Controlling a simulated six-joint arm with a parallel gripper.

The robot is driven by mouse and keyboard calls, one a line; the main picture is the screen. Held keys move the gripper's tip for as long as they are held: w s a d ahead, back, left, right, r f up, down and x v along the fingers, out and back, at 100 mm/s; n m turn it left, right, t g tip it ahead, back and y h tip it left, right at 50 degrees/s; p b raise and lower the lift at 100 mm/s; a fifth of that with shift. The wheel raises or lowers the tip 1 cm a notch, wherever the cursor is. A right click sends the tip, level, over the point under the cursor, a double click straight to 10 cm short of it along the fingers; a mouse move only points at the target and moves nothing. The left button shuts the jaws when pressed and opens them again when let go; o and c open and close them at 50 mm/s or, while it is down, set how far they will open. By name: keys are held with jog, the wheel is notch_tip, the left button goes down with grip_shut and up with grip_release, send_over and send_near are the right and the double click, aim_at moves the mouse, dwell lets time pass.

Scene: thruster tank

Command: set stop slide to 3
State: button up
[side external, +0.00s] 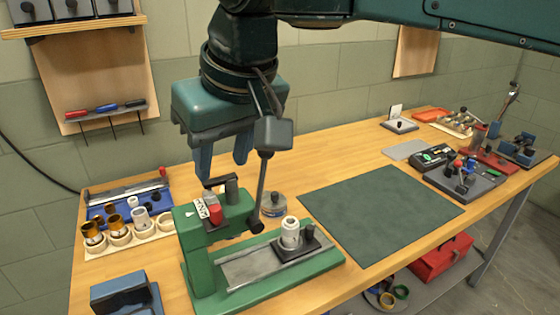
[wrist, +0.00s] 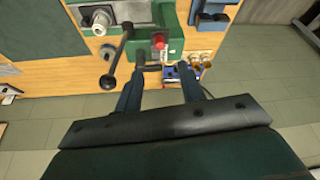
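A green press (side external: 201,262) stands at the front left of the bench; it also shows in the wrist view (wrist: 176,18). A red block (side external: 215,213) sits on top of its head beside a small white marked plate (side external: 201,208); the red part shows in the wrist view (wrist: 158,41). I cannot read the marks or tell which part is the stop slide. A dark bar (side external: 219,184) with an upright post stands behind the red block. My gripper (side external: 222,172) is open and empty above the press head, its fingers on either side of the bar in the wrist view (wrist: 162,72).
A long lever with a black knob (side external: 256,225) hangs at the press's right side. A metal cylinder (side external: 290,232) stands on the press bed. Cups in a wooden rack (side external: 120,238) are at left. A dark green mat (side external: 380,210) lies clear at right.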

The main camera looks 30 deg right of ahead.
aim_at(215, 208)
jog(key=x, duration=1.1)
jog(key=shift+w, duration=0.15)
jog(key=shift+c, duration=0.2)
grip_shut()
